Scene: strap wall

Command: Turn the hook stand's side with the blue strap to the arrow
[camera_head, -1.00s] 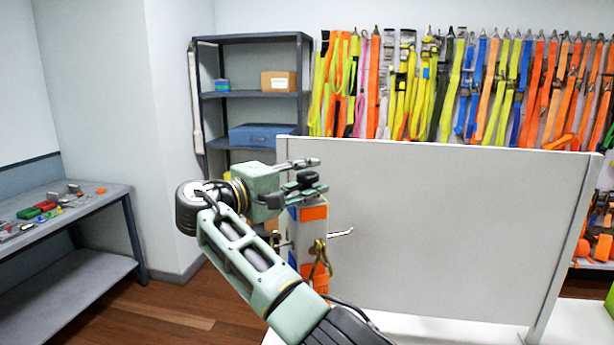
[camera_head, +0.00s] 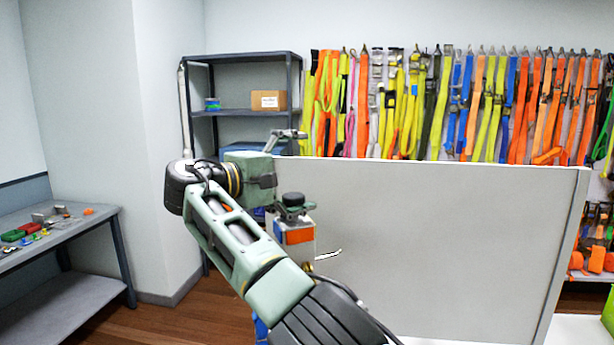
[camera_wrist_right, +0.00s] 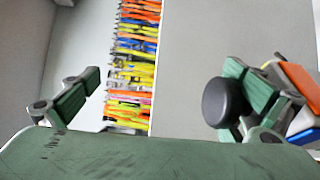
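The hook stand (camera_head: 299,254) stands upright in front of the grey panel, its lower part hidden behind my right arm. It shows an orange patch, a narrow blue patch on its left, and a silver hook at right. Something blue (camera_head: 261,328) shows below my arm; I cannot tell if it is the blue strap. My right gripper (camera_head: 291,170) is open at the stand's top, its fingers wide apart. A dark round knob (camera_head: 293,198) lies by the lower finger; the right wrist view shows the knob (camera_wrist_right: 222,102) beside the right-hand finger. The arrow and left gripper are not visible.
The grey panel (camera_head: 440,245) stands close behind and right of the stand. Many straps (camera_head: 480,105) hang on the back wall. A dark shelf (camera_head: 240,110) stands at the back, and a workbench (camera_head: 60,225) with small items at left.

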